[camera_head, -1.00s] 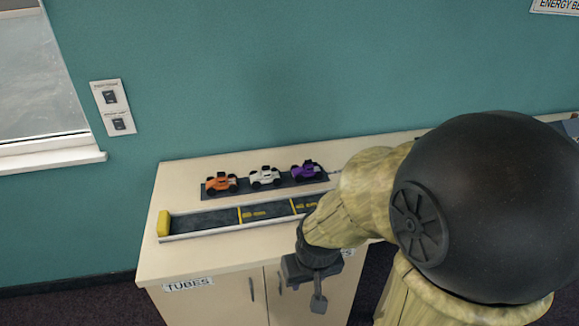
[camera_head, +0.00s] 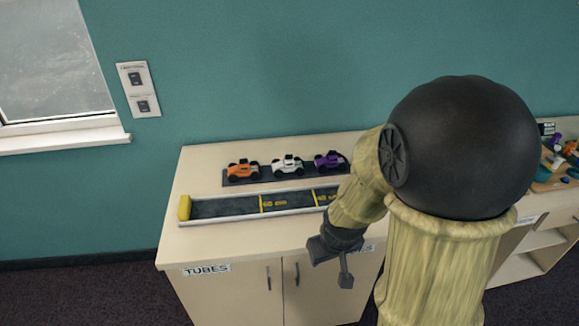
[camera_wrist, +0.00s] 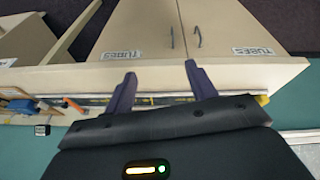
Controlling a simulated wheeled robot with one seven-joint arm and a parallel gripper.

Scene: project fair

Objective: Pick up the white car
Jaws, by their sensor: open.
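The white car (camera_head: 287,164) sits on a dark strip (camera_head: 240,181) on top of the cabinet, between an orange car (camera_head: 242,170) on its left and a purple car (camera_head: 328,160) on its right. My gripper (camera_head: 333,262) is in front of the cabinet's front edge, apart from the cars and nearer the camera. In the wrist view my gripper (camera_wrist: 160,82) shows two spread fingers with nothing between them. The white car cannot be made out in the wrist view.
A track (camera_head: 225,207) with yellow marks and a yellow end block (camera_head: 184,207) lies in front of the cars. The cabinet (camera_head: 215,243) has doors below. A shelf unit with coloured items (camera_head: 562,160) stands at the right.

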